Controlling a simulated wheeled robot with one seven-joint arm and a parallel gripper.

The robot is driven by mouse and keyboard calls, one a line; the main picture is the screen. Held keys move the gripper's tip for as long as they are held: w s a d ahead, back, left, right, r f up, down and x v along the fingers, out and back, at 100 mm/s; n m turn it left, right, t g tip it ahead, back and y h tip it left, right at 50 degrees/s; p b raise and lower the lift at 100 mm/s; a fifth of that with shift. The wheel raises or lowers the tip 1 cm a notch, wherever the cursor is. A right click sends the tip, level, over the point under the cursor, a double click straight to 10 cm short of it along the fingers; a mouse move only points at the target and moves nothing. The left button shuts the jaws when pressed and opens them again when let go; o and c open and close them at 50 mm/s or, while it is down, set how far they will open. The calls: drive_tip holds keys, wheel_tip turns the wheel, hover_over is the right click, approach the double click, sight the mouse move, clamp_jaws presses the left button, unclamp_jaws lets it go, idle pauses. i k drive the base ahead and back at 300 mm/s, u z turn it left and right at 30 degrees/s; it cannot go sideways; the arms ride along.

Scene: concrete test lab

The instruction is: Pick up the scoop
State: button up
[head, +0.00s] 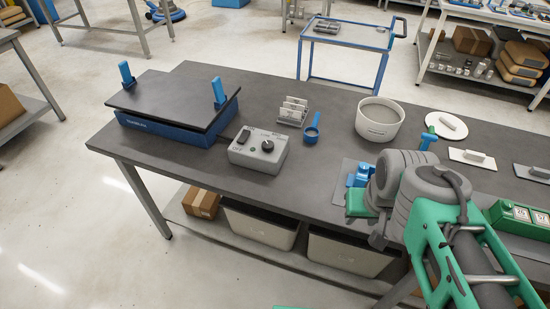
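The blue scoop (312,131) lies on the dark workbench (225,183), near the middle. Its round cup points toward me and its handle points away. Nothing touches it. My arm reaches in from the right with its end, where my gripper (358,203) partly shows as a green part, low over the bench's front edge. It is to the right of the scoop and nearer to me, well apart from it. The fingers are mostly hidden by the arm's grey joints, so their opening does not show.
A grey control box (258,150) and a small rack (293,111) stand left of the scoop. A white bowl (380,119) stands to its right. A blue platform device (172,108) fills the bench's left end. A blue fixture (360,176) sits near my gripper.

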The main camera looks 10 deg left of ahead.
sight(311, 135)
drive_tip(key=u, duration=0.2)
drive_tip(key=k, duration=0.6)
drive_tip(key=u, duration=1.4)
drive_tip(key=i, duration=1.5)
drive_tip(key=z, duration=1)
drive_tip(key=i, duration=0.45)
drive_tip(key=z, duration=0.6)
